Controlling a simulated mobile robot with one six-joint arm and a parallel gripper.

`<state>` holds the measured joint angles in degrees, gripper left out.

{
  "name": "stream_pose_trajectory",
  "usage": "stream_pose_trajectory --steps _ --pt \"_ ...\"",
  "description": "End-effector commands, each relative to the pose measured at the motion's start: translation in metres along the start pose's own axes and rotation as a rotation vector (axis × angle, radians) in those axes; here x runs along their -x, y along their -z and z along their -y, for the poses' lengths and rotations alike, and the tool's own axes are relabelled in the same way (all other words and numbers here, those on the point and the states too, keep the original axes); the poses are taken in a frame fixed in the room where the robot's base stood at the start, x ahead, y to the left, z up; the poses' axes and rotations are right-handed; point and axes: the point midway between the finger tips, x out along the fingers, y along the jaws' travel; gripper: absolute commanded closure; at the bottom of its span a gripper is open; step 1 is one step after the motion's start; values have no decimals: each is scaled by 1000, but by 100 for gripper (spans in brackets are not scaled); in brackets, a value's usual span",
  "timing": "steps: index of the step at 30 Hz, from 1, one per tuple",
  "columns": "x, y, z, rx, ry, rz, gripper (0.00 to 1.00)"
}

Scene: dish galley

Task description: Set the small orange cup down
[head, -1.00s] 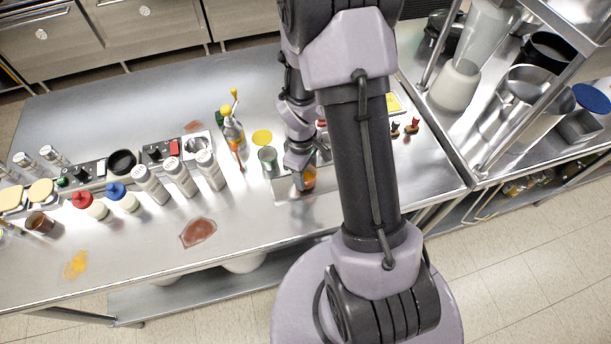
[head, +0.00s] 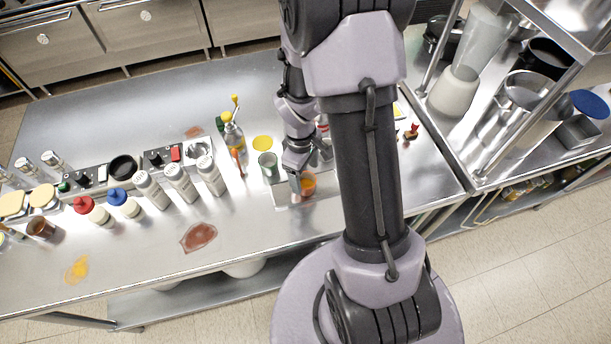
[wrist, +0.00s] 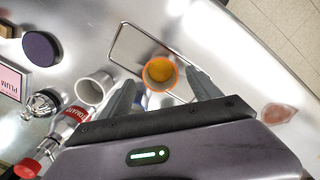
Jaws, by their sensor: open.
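The small orange cup (wrist: 160,73) stands upright on or over a shallow metal tray (wrist: 118,48) in the wrist view. Its inside looks orange-yellow. It also shows in the head view (head: 308,184), partly hidden by my gripper. My gripper (wrist: 165,92) is open, with one finger on each side of the cup and a visible gap to the right finger. In the head view my gripper (head: 297,190) is low over the counter, beside the cup; whether a finger touches it cannot be told.
A grey-white cup (wrist: 95,88) stands close to the left finger. A red-labelled bottle (wrist: 68,122) lies beyond it in the wrist view. A yellow-topped pump bottle (head: 233,135) and several white shakers (head: 180,182) stand to the left. A reddish spill (head: 198,236) marks the counter's front.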

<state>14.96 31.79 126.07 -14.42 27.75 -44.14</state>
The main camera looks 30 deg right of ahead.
Motion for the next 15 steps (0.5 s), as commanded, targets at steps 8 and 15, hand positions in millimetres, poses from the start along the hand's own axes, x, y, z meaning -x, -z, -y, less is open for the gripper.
stream_pose_trajectory --steps 8,15 --pt "75 0 0 0 -1 -2 28" --pt "139 5 17 -134 -36 -84 28"
